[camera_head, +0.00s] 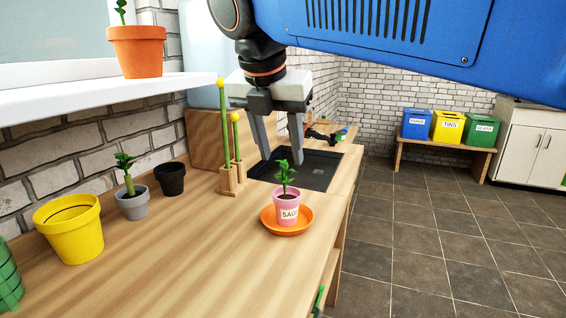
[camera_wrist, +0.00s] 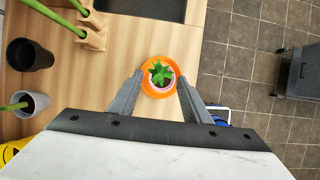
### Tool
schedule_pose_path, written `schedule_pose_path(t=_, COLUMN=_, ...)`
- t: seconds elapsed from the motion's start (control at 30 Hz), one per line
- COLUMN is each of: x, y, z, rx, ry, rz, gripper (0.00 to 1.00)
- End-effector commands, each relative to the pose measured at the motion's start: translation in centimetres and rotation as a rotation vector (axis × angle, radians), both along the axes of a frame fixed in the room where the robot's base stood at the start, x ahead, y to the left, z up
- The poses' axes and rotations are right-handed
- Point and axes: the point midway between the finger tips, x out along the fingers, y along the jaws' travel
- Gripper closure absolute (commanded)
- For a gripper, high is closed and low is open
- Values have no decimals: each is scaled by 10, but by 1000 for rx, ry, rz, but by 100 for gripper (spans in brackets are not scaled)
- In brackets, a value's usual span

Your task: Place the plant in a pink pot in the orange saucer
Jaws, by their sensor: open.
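The plant in a pink pot (camera_head: 288,207), labelled "SAGE", stands upright in the orange saucer (camera_head: 266,222) near the front edge of the wooden bench. In the wrist view the green plant (camera_wrist: 160,73) is seen from above, with the orange saucer (camera_wrist: 147,87) around its pot. My gripper (camera_head: 279,162) is open and empty, above and behind the plant in the head view. In the wrist view its two fingers (camera_wrist: 158,86) appear to either side of the saucer. No finger visibly touches the pot.
A yellow pot (camera_head: 70,232), a grey pot with a plant (camera_head: 132,205) and a black pot (camera_head: 170,180) stand at the left. Wooden holders with green stakes (camera_head: 229,180) stand close to the plant. The front bench is clear.

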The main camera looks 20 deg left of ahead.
Motion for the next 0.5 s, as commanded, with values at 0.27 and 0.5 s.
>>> schedule_pose_path(t=0.27, x=-19, y=2, z=47, rx=2, ry=-1, rz=1, gripper=56)
schedule_pose_path(t=0.5, x=-27, y=3, z=65, rx=0, ry=-1, rz=0, gripper=56)
